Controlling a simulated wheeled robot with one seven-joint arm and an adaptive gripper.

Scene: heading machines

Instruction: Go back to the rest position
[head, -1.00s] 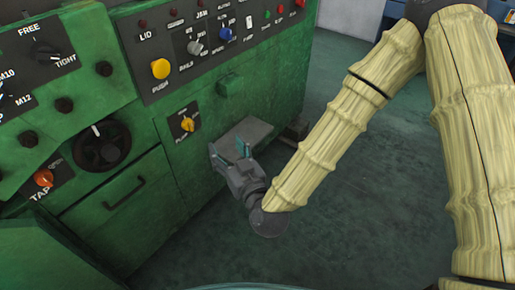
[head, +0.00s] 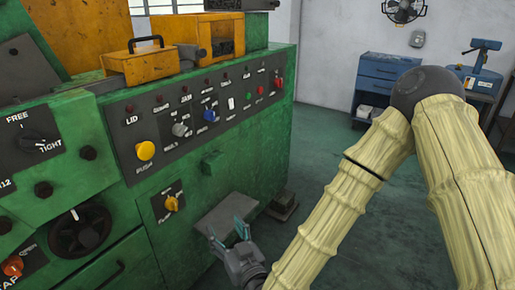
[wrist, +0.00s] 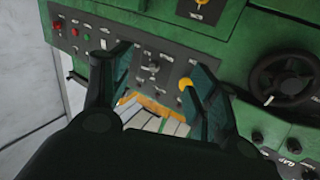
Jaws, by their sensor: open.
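My gripper (head: 231,237) is open and empty at the bottom of the head view, in front of the green machine's lower panel. Its two teal fingers stand apart in the wrist view (wrist: 158,95), with nothing between them but the machine's panel farther off. My arm comes down to it from the right of the head view. The green machine (head: 185,255) fills the left side, with a control panel of knobs and buttons. The yellow rotary knob (head: 171,203) is left of my gripper, apart from it.
A grey ledge (head: 226,212) juts from the machine just behind my gripper. A yellow box with a black handle (head: 147,65) sits on top. A blue cabinet (head: 388,85) and a blue bench tool (head: 478,75) stand at the back. The floor (head: 345,265) on the right is clear.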

